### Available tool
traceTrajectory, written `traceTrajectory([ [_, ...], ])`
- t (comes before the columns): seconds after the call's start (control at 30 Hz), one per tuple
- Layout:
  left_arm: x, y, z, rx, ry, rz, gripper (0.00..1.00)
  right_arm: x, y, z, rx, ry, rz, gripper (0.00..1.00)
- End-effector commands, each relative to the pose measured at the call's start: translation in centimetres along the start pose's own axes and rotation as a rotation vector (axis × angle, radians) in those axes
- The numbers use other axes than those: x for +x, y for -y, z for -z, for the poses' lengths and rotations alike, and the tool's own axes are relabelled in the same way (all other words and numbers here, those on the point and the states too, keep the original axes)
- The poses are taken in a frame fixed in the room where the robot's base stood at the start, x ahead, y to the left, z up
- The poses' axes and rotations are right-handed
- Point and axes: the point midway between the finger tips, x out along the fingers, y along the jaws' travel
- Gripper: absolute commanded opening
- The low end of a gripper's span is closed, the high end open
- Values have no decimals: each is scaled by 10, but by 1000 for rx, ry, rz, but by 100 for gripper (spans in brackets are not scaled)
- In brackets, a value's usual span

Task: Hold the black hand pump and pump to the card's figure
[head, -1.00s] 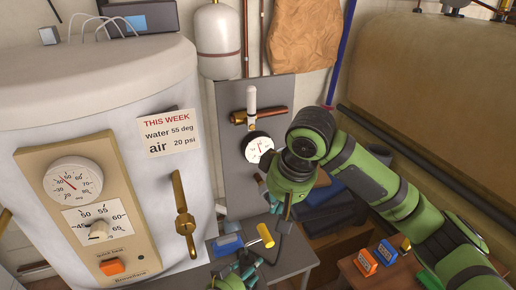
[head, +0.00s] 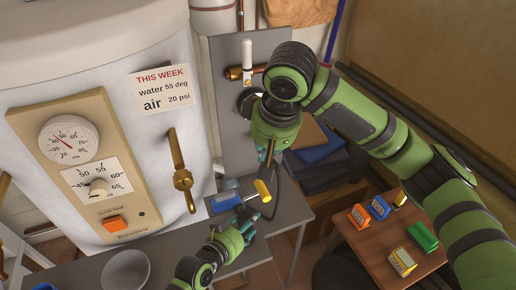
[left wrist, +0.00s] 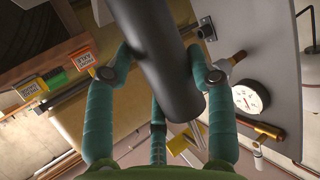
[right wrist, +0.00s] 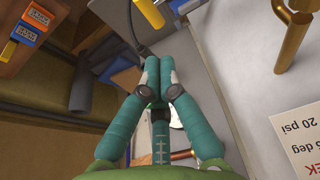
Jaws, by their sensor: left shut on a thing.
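The black hand pump shows in the left wrist view as a dark barrel (left wrist: 153,60) between my fingers. Its yellow handle (head: 263,190) shows above the small grey table. My left gripper (head: 246,222) is shut on the barrel. My right gripper (head: 267,158) hangs above the handle, apart from it; its fingers (right wrist: 164,82) are together with nothing seen between them. The card (head: 163,88) on the white tank reads water 55 deg, air 20 psi. The round gauge (left wrist: 250,98) is clear of my arm only in the left wrist view; its reading is too small to tell.
A brass lever (head: 181,170) sticks out from the tank. A blue item (head: 225,202) lies on the grey table (head: 295,212). Several coloured blocks (head: 379,208) stand on a brown table at right.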

Motion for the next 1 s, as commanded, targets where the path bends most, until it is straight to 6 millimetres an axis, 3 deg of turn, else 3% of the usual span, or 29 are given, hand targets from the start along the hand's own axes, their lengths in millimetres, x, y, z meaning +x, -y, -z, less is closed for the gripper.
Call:
traceTrajectory([
  [0.2,0,0,-1,0,1,0,13,-24,17,4,1,-4,-77,0],
  [0.63,0,0,-1,0,1,-1,13,-23,18,4,6,-1,-87,0],
  [0.77,0,0,-1,0,1,-1,13,-10,16,3,6,3,-86,0],
  [1.0,0,0,0,0,1,-1,13,37,12,3,7,4,-87,0],
])
